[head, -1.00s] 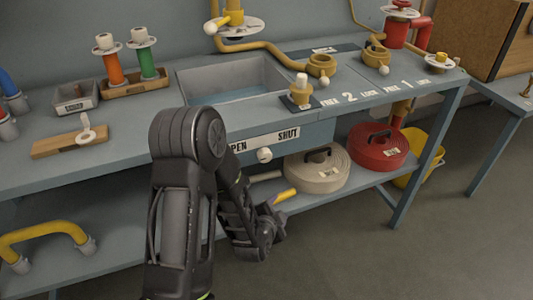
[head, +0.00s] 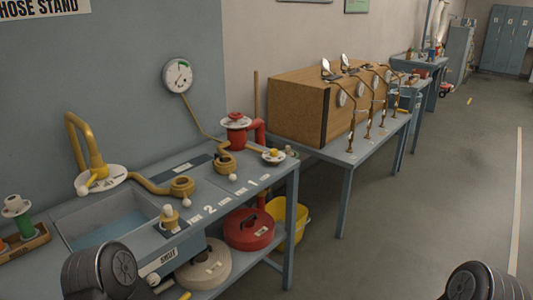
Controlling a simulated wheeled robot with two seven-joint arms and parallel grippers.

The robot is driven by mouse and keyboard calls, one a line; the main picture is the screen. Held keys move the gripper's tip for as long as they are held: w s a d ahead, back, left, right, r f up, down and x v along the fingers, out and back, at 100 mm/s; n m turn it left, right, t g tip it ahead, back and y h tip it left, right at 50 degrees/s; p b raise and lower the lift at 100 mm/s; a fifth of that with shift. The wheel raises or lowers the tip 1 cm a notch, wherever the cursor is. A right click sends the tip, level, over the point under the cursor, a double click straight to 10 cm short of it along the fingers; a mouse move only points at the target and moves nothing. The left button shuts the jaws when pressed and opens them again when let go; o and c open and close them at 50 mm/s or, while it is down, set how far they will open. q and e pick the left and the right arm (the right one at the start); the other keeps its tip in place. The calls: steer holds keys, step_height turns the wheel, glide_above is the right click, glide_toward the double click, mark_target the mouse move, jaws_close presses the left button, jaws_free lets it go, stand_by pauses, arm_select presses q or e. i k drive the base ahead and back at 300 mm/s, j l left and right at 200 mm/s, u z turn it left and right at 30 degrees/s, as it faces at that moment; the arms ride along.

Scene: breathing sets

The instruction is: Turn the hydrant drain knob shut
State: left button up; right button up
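The drain knob (head: 153,279) is a small white ball on the front of the sink bench, at the lower left of the head view. The SHUT label (head: 168,256) is just above and to the right of it. The OPEN label is not visible, with a black joint of my arm covering that side. The knob shows only in part beside that joint. A second dark joint of mine shows at the bottom right. Neither gripper is in the picture, so I cannot see what they hold or touch.
The sink bench (head: 283,180) carries a sink (head: 75,215), a yellow spout (head: 80,150) and a red hydrant (head: 236,130). Hose rolls (head: 249,228) and a yellow bucket (head: 300,215) are below. A wooden cabinet (head: 295,105) stands on another table. Open floor (head: 430,200) lies right.

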mark_target(273, 152)
steer(key=i+l+u, duration=0.15)
steer(key=u, duration=0.2)
steer(key=i+l+u, duration=0.1)
steer(key=l+u, duration=0.25)
steer(key=i+l+u, duration=0.1)
steer(key=l, duration=0.45)
steer(key=i+l+u, duration=0.1)
steer(key=l, duration=0.5)
steer(key=i+l, duration=0.25)
steer(key=l, duration=0.35)
steer(key=i+l+u, duration=0.15)
steer(key=l, duration=0.4)
steer(key=l+u, duration=0.1)
steer(key=l, duration=0.5)
steer(key=i+l, duration=0.1)
steer(key=l, duration=0.5)
steer(key=i+l, duration=0.1)
steer(key=l, duration=0.5)
steer(key=i+l, duration=0.1)
steer(key=l, duration=0.5)
steer(key=i+l, duration=0.1)
steer(key=l, duration=0.45)
